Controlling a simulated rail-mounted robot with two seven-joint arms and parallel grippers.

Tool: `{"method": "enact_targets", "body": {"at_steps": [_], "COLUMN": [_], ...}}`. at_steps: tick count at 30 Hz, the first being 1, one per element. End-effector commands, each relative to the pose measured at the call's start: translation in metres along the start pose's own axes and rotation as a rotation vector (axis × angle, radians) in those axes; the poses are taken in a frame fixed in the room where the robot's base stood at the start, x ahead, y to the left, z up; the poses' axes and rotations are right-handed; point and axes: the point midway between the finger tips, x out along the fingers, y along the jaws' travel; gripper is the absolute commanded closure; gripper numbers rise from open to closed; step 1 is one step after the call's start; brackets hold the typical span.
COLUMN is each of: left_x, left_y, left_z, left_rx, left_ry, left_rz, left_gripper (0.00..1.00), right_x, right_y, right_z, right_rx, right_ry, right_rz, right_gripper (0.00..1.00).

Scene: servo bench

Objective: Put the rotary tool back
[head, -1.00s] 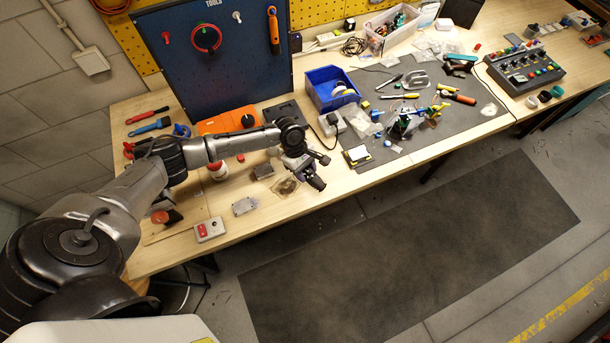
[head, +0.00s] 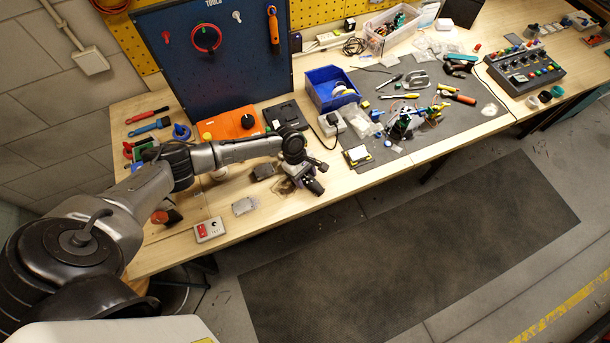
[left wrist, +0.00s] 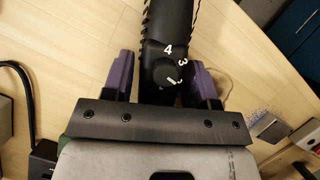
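The rotary tool (left wrist: 165,30) is a black, ribbed body with a numbered dial in the left wrist view. It runs up out of the top of that view. My left gripper (left wrist: 162,85) has its purple fingers on either side of the tool and appears shut on it. In the head view the left gripper (head: 308,182) is over the front edge of the bench, with a dark rounded end showing below it. Most of the tool is hard to make out there. My right gripper is in neither view.
A blue bin (head: 331,88), a white power adapter (head: 331,123) and a grey work mat (head: 455,125) lie to the right. A grey block (head: 244,206) and a red-and-grey box (head: 209,230) sit left of the gripper.

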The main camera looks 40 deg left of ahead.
Motion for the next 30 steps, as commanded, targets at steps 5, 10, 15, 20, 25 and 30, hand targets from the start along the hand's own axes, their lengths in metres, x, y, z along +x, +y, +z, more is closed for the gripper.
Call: {"method": "enact_targets", "body": {"at_steps": [5,10,15,20,25,30], "left_x": [0.000,0.000,-0.009,-0.034,-0.066,-0.094], "left_y": [0.000,0.000,0.000,0.000,0.000,0.000], "left_z": [0.000,0.000,0.001,0.001,0.001,0.001], "left_rx": [0.000,0.000,0.001,0.002,0.002,0.001], "left_ry": [0.000,0.000,0.000,0.001,0.001,0.001], "left_rz": [0.000,0.000,0.001,0.002,0.002,0.001], "left_gripper": [0.32,0.32,0.32,0.32,0.32,0.32], "right_x": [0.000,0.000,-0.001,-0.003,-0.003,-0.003], "right_y": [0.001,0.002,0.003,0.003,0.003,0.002], "right_z": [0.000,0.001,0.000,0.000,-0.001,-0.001], "right_rx": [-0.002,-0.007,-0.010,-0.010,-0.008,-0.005], "right_ry": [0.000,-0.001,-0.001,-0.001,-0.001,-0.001], "right_rz": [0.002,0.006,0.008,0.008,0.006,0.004], "right_gripper": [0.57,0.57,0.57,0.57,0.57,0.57]}}
